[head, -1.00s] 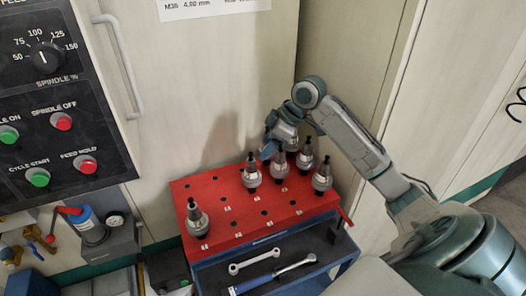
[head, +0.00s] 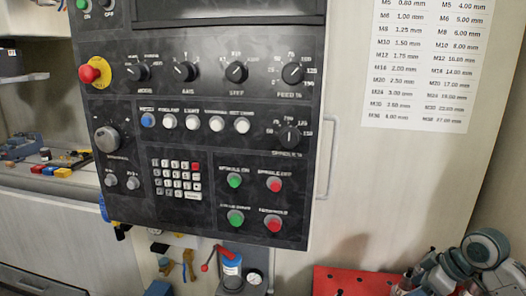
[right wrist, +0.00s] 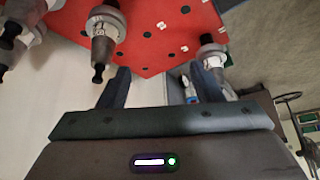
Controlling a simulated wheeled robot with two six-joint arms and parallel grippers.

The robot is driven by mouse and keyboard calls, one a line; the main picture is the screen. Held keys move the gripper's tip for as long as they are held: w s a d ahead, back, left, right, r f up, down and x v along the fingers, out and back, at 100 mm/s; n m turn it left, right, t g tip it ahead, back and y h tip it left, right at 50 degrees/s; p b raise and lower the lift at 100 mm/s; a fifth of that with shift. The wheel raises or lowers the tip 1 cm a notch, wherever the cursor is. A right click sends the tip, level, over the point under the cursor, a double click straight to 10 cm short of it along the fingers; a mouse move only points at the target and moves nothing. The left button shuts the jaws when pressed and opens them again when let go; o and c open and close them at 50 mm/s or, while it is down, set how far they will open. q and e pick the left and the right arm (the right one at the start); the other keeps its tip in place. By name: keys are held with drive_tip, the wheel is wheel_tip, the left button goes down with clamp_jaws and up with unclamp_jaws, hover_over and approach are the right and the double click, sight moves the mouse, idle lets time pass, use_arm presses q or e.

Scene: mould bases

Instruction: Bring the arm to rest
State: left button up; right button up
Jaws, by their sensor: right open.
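My right arm (head: 470,258) shows at the lower right corner of the head view, over the red tool board (head: 340,278). In the right wrist view my right gripper (right wrist: 161,78) is open, its two dark fingers apart with nothing between them. The red board (right wrist: 165,22) with dark holes lies beyond the fingers. A grey tool holder (right wrist: 103,30) stands near the left finger, and another tool holder (right wrist: 212,55) is near the right finger. More holders are cut off at the left edge. My left gripper is in neither view.
A black machine control panel (head: 210,140) with knobs and buttons fills the middle of the head view. A red emergency button (head: 89,73) sticks out at its left. A door handle (head: 326,155) is at its right. A thread chart (head: 425,60) hangs on the pale wall.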

drive_tip(key=s+a+f+m, duration=0.1)
drive_tip(key=s+a+f, duration=0.15)
drive_tip(key=f, duration=0.25)
drive_tip(key=s+a+f+h, duration=0.1)
drive_tip(key=s+a+f, duration=0.15)
drive_tip(key=f, duration=0.25)
drive_tip(key=s+a+f+m, duration=0.1)
drive_tip(key=s+a+f, duration=0.1)
drive_tip(key=s+f, duration=0.25)
drive_tip(key=s+a+f+m+h, duration=0.2)
drive_tip(key=s+m, duration=0.1)
drive_tip(key=s, duration=0.6)
drive_tip(key=s+a+f+m+h, duration=0.2)
drive_tip(key=s+f, duration=0.1)
drive_tip(key=s, duration=0.6)
drive_tip(key=d+f+g, duration=0.2)
drive_tip(key=d+f, duration=0.1)
drive_tip(key=f, duration=2.6)
use_arm(q)
drive_tip(key=shift+w+d+r, duration=0.1)
drive_tip(key=shift+w+d, duration=0.35)
drive_tip(key=shift+d, duration=0.2)
drive_tip(key=shift+w+d, duration=0.4)
drive_tip(key=shift+d, duration=0.2)
use_arm(e)
drive_tip(key=s+d+f+m+g, duration=0.1)
drive_tip(key=s+f, duration=1.5)
drive_tip(key=f, duration=0.3)
drive_tip(key=shift+s+d+f, duration=0.25)
